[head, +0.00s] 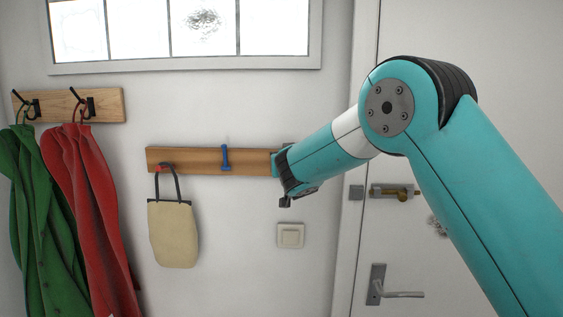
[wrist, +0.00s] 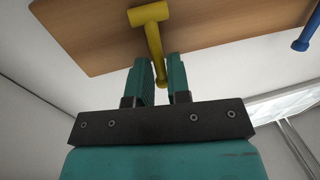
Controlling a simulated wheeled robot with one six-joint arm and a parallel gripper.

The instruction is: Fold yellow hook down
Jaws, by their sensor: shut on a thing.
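The yellow hook (wrist: 154,40) shows in the wrist view on the wooden board (wrist: 95,35). Its thick crosswise barrel lies at the board, and its thin shaft runs from there in between my gripper's fingers. My gripper (wrist: 162,72) is shut on the shaft near its free end. The exact angle of the shaft to the board is hard to tell. In the head view my wrist covers the right end of the board (head: 200,160) and hides the yellow hook.
A blue hook (head: 225,158) stands up on the same board. A red hook (head: 165,167) holds a beige bag (head: 173,232). Green and red coats (head: 82,200) hang at left. A light switch (head: 290,235) is below; a door (head: 480,60) is at right.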

